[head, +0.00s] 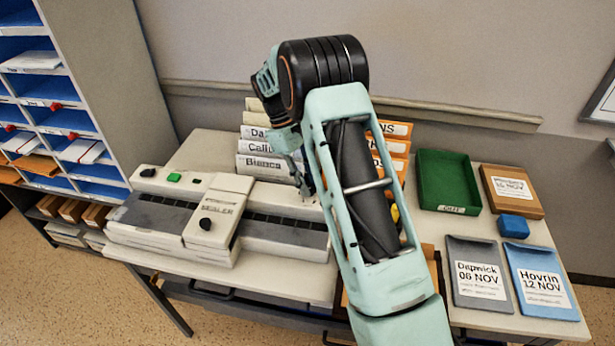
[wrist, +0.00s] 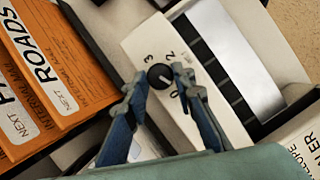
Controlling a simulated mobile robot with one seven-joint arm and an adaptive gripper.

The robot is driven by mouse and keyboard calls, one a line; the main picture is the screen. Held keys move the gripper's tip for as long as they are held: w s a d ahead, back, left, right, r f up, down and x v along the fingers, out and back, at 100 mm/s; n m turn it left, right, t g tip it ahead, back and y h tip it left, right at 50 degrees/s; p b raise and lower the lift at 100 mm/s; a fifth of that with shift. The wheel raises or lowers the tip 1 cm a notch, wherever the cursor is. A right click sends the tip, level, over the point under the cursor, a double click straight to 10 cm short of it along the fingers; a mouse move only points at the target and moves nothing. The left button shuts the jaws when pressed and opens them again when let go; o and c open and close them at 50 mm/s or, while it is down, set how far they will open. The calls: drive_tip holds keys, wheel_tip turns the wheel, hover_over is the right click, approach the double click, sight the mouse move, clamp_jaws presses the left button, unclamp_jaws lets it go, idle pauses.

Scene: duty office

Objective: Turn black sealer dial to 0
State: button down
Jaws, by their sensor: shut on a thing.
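The envelope sealer (head: 222,207) is a long white and grey machine on the table. In the wrist view a round black dial (wrist: 160,76) sits on its white panel (wrist: 137,43), with the digits 3, 2 and 0 printed around it. My gripper (wrist: 161,80) is shut on this dial, one fingertip on each side. Where the dial's pointer aims is too small to tell for sure. In the head view my gripper (head: 303,186) is at the sealer's right end, and my gripper and arm hide the dial there.
Other black knobs sit on the sealer's middle block (head: 205,223) and left end (head: 147,172), near a green button (head: 174,177). Labelled binders (head: 265,167) stand behind. A green tray (head: 445,180), a blue block (head: 513,226) and envelopes (head: 480,275) lie to the right.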

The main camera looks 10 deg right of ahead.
drive_tip(key=shift+w+d+m+g+y+p, duration=0.1)
drive_tip(key=shift+m+g+y+p, duration=0.2)
drive_tip(key=shift+m, duration=0.8)
drive_tip(key=shift+w+m+g+y+p, duration=0.1)
drive_tip(key=shift+m+y+p, duration=0.25)
drive_tip(key=shift+m, duration=0.75)
drive_tip(key=c, duration=1.6)
unclamp_jaws()
drive_tip(key=shift+s, duration=0.1)
drive_tip(key=v, duration=1.2)
drive_tip(key=shift+d, duration=0.1)
